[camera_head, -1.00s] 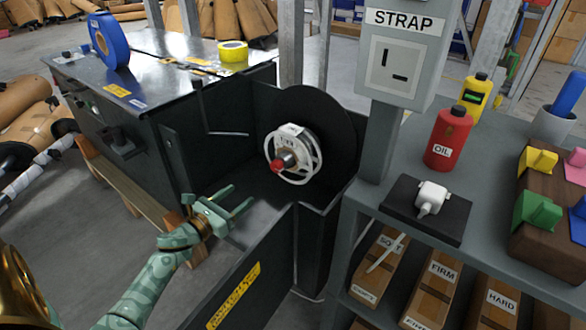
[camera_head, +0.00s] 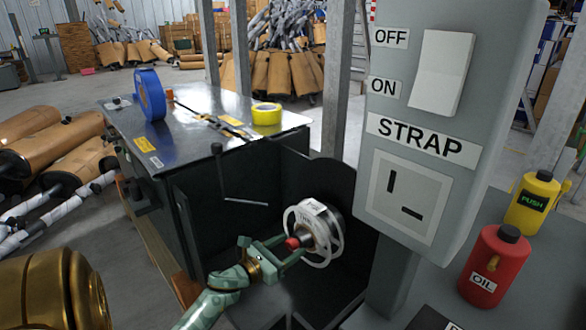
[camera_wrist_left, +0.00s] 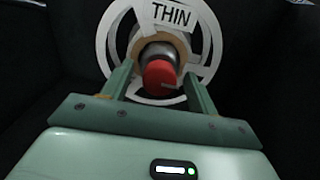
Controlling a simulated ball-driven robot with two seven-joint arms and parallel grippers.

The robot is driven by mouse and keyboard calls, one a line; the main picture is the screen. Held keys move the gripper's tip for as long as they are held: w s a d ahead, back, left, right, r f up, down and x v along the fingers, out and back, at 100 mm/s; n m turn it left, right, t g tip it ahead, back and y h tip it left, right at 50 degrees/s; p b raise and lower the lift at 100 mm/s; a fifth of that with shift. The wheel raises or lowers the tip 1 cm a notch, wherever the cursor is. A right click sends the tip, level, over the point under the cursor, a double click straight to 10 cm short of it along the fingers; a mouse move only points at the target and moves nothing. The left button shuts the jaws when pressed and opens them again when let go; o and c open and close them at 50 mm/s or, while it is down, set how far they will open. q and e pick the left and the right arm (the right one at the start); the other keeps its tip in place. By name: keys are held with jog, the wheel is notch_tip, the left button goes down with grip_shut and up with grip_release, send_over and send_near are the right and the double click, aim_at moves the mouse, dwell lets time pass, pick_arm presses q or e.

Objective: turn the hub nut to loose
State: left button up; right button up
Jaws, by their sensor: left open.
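The hub nut (camera_head: 292,243) is a red knob at the centre of a white spoked reel (camera_head: 325,232) mounted in the dark machine. In the left wrist view the red nut (camera_wrist_left: 160,74) sits in front of a grey shaft, with a "THIN" label on the reel (camera_wrist_left: 200,45) above it. My left gripper (camera_head: 290,248) is open, its green fingers at either side of the nut. In the left wrist view the fingers (camera_wrist_left: 158,85) show apart, left and right of the nut, with a gap on each side. My right gripper is not in view.
A grey control box (camera_head: 445,130) with OFF/ON and STRAP labels stands right of the reel. A red oil bottle (camera_head: 485,268) and a yellow bottle (camera_head: 536,205) stand on the shelf at right.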

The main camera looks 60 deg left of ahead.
pick_arm(q)
jog(key=c, duration=1)
